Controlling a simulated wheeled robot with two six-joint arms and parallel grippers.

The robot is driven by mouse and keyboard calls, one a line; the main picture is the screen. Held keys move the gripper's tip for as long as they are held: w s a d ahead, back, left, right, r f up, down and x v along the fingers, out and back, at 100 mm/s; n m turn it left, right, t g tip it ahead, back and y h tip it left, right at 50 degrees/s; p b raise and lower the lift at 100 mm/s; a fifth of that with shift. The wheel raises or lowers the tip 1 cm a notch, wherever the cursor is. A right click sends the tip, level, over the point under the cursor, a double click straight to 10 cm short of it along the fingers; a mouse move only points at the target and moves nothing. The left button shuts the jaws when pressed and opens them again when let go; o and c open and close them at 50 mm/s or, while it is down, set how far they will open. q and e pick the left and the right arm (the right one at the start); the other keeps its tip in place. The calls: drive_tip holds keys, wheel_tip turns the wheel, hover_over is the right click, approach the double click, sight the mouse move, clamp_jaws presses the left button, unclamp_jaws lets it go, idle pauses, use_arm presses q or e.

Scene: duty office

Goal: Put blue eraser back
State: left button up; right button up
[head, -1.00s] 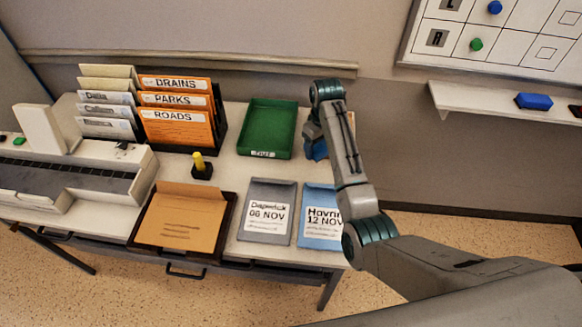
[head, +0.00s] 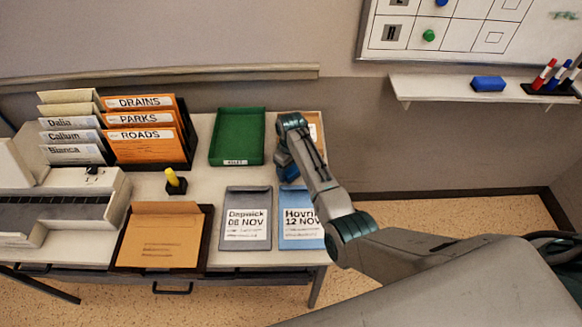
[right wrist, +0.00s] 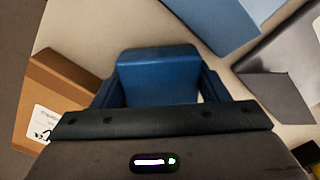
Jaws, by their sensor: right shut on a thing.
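My right gripper (right wrist: 158,88) is shut on a blue block, which I take for the blue eraser (right wrist: 160,72). Its broad smooth face shows between the two dark blue fingers in the wrist view. In the head view the right gripper (head: 287,172) is over the desk's back right part, largely hidden behind my arm, so the eraser's height above the desk is unclear. A similar blue block (head: 488,83) lies on the white wall shelf (head: 440,88), left of the markers. My left gripper is not in view.
A green tray (head: 237,136), a grey folder (head: 247,217) and a blue folder (head: 301,217) are near the right gripper. A tan labelled item (head: 316,127) is just behind it. A yellow-topped stamp (head: 174,181) stands further left. The shelf's left part is bare; markers (head: 552,76) stand at its right.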

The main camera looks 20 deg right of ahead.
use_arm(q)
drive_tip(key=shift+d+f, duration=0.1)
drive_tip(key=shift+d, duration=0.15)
use_arm(e)
drive_tip(key=shift+f, duration=0.15)
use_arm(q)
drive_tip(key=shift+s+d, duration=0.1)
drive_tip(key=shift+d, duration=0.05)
use_arm(e)
drive_tip(key=o, duration=0.9)
drive_tip(key=shift+o, duration=0.2)
use_arm(q)
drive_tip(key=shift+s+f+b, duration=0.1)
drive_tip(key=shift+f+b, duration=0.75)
drive_tip(key=shift+b, duration=0.05)
use_arm(e)
wheel_tip(320, 180, up, 12)
drive_tip(key=shift+r, duration=0.2)
